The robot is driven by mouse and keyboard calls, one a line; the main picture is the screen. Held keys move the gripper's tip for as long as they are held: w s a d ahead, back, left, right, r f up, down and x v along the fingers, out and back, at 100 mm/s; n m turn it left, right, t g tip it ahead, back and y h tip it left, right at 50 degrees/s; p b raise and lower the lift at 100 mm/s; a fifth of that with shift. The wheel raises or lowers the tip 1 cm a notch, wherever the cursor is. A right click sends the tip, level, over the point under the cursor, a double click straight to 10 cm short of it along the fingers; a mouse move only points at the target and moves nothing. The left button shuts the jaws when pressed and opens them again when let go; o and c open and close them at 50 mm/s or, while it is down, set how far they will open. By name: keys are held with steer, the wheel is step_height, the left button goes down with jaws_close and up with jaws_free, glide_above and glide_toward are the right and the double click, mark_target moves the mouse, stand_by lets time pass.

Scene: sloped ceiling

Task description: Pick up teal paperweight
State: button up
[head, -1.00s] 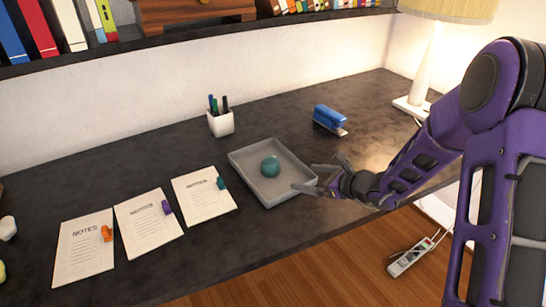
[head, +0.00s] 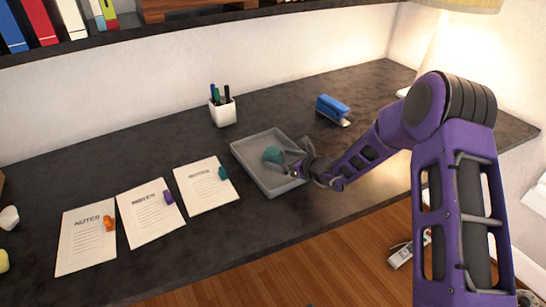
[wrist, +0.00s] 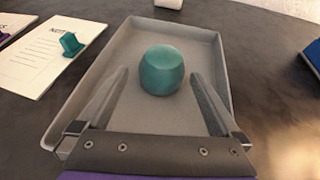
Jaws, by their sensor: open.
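The teal paperweight (wrist: 161,70) is a rounded ball with a flattened top. It sits in a shallow grey tray (wrist: 83,88), which lies on the dark desk. In the head view the paperweight (head: 272,155) is partly covered by my gripper, and the tray (head: 250,169) shows around it. My gripper (wrist: 160,84) is open, with one finger on each side of the near part of the paperweight in the wrist view. In the head view my gripper (head: 284,159) reaches over the tray from the right. I cannot tell whether a finger touches the paperweight.
Note sheets (head: 207,190) with coloured clips lie left of the tray. A white pen cup (head: 223,112) stands behind it, and a blue stapler (head: 333,108) lies to the back right. A lamp (head: 436,50) stands at the far right. The desk in front of the tray is clear.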

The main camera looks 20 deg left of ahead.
mark_target(273, 156)
steer(key=x, duration=0.4)
steer(key=shift+w+a+f, duration=0.2)
steer(key=shift+w+a, duration=0.05)
steer(key=shift+r, duration=0.1)
jaws_close()
